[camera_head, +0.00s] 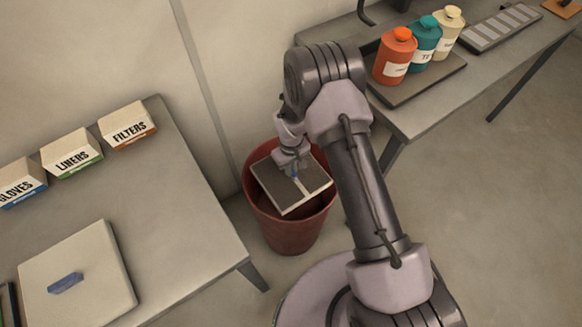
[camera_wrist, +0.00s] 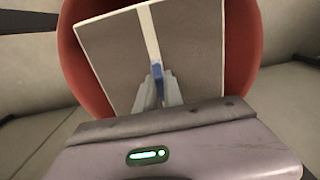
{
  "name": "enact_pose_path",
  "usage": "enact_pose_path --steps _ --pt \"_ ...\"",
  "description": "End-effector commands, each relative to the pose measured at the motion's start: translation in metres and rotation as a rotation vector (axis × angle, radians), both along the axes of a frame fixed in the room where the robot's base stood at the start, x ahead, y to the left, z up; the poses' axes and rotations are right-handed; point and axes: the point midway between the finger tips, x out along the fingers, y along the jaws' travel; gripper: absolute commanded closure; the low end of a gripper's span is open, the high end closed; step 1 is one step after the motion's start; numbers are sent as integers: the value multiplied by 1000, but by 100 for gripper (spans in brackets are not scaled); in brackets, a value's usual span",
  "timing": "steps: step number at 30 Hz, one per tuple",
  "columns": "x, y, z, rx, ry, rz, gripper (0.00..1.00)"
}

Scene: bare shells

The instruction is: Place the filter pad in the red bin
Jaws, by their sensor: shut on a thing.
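The filter pad (camera_head: 275,188) is a flat grey square with pale edges and a pale strip across its middle. It also shows in the wrist view (camera_wrist: 190,50). My gripper (camera_head: 291,172) is shut on a small blue tab on the strip, seen between the fingers in the wrist view (camera_wrist: 158,85). The pad is at the mouth of the red bin (camera_head: 287,238), slightly tilted, with one corner near the front rim. I cannot tell whether the pad touches the rim. The bin's inside is mostly hidden beneath the pad.
The left table (camera_head: 180,215) bears boxes marked gloves, liners and filters (camera_head: 128,124), and a pale slab (camera_head: 100,265) with a blue piece on it. The right table (camera_head: 420,118) holds several bottles on a tray (camera_head: 420,82). The bin stands on the floor between the tables.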

Motion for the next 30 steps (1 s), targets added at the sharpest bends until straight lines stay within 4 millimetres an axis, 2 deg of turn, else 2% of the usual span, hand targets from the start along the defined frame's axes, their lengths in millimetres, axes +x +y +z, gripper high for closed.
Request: enact_pose_path --steps 1,2,3,5,6,24,26,30 --pt "0 0 0 0 0 0 100" --pt "0 0 0 0 0 0 84" --pt "0 0 0 0 0 0 76" --pt "0 0 0 0 0 0 65" --pt "0 0 0 0 0 0 63" --pt "0 0 1 0 0 0 63" --pt "0 0 4 0 0 0 63" --pt "1 0 28 0 -1 1 63"
